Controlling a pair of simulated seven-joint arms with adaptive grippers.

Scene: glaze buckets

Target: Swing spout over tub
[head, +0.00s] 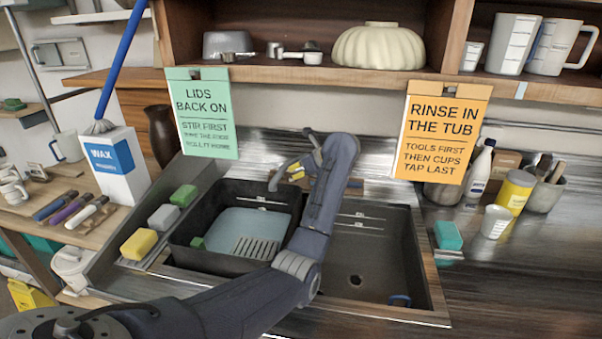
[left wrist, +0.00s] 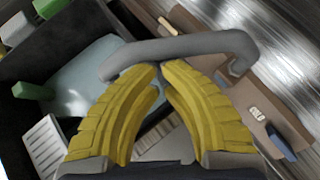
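The grey curved spout (head: 283,172) stands behind the sink, with its free end toward the left, in line with the back right part of the dark tub (head: 184,238). The tub sits in the left basin and has a pale blue area and a slatted grey piece inside. In the left wrist view the spout (left wrist: 190,47) crosses the top of the picture, its end in front of the pale blue. My left gripper (head: 296,172) is at the spout, mostly hidden by my arm. Its yellow fingers (left wrist: 160,66) come together at the tips, right by the spout, with nothing seen between them. My right gripper is not in view.
The right basin (head: 370,250) is empty but for a small blue item (head: 400,300). Sponges (head: 138,243) line the ledge left of the tub. A wax box (head: 118,165) stands farther left. Cups and a yellow can (head: 514,192) stand at the right. Two signs hang from the shelf above.

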